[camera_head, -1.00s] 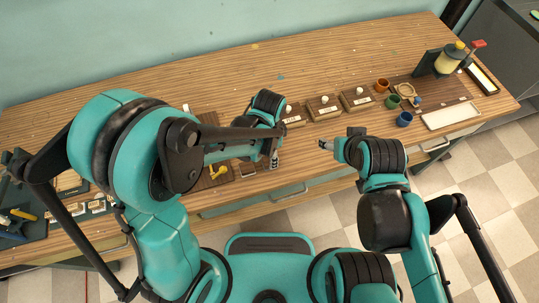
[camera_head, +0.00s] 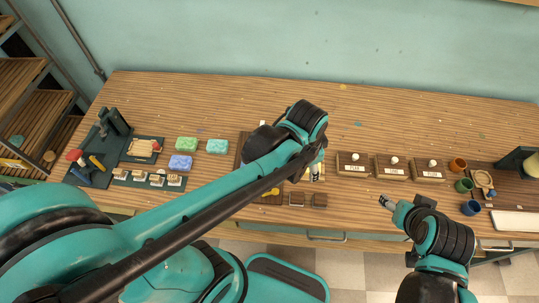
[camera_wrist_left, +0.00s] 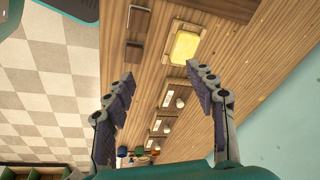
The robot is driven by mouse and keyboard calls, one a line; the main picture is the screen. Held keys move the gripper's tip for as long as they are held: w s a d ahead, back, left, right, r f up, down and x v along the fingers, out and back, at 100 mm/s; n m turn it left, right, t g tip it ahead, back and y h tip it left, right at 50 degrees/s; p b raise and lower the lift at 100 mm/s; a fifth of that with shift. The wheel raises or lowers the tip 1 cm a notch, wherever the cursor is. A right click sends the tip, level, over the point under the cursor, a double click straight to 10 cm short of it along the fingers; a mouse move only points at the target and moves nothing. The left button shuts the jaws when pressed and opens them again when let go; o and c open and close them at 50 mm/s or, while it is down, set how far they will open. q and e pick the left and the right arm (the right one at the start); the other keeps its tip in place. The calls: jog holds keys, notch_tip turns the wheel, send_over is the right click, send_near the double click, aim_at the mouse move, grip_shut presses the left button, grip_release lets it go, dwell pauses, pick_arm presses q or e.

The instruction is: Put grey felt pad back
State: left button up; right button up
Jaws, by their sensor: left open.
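I cannot pick out a grey felt pad with certainty in either view. Two small dark brown square pieces lie near the table's front edge, the left one (camera_head: 297,198) and the right one (camera_head: 319,200); they also show at the top of the left wrist view (camera_wrist_left: 138,20). My left gripper (camera_wrist_left: 160,75) is open and empty above the table, its fingers pointing toward a yellow block (camera_wrist_left: 186,46) in a light tray. In the head view the left gripper (camera_head: 316,172) is partly hidden by its arm. My right gripper (camera_head: 388,203) hovers near the front edge; its jaws are too small to judge.
Several labelled wooden boxes with white knobs (camera_head: 354,163) stand right of the left gripper. Cups (camera_head: 458,164) stand farther right. Green (camera_head: 186,144) and blue (camera_head: 180,162) blocks lie left, near a dark tool stand (camera_head: 115,122). The table's back strip is clear.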

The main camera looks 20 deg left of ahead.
pick_arm(q)
jog(key=s+a+r+n+t, duration=0.2)
jog(key=a+n, duration=0.2)
jog(key=a, duration=0.1)
jog(key=s+a+r+n+t, duration=0.2)
jog(key=a+n, duration=0.3)
jog(key=shift+s+a+r+t+y, duration=0.3)
jog(key=shift+s+a+t+y, duration=0.05)
jog(key=shift+t+y, duration=0.05)
jog(key=shift+f, duration=0.1)
notch_tip(320, 180, down, 4)
jog(key=b, duration=0.4)
jog(key=shift+f, duration=0.1)
